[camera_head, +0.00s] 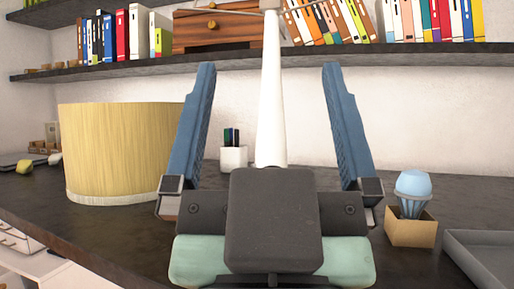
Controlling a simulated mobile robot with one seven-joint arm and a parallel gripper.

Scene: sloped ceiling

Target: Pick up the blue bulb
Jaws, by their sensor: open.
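The blue bulb (413,190) is at the right in the head view. It has a light blue dome and a ribbed, darker blue lower part, and it stands upright in a small tan open box (411,234) on the dark desk. Its bottom is hidden by the box. My gripper (265,75) is in the middle of the view with its two blue fingers spread wide. It is open, with nothing held between the fingers. The bulb is to the right of the right finger, apart from it in the picture.
A yellow lampshade-like cylinder (120,150) stands left. A white pole (272,110) and a white pen cup (233,158) are behind my gripper. A grey tray (488,262) lies right of the box. Shelves with books (130,35) are above. Bare desk (345,184) shows behind my gripper.

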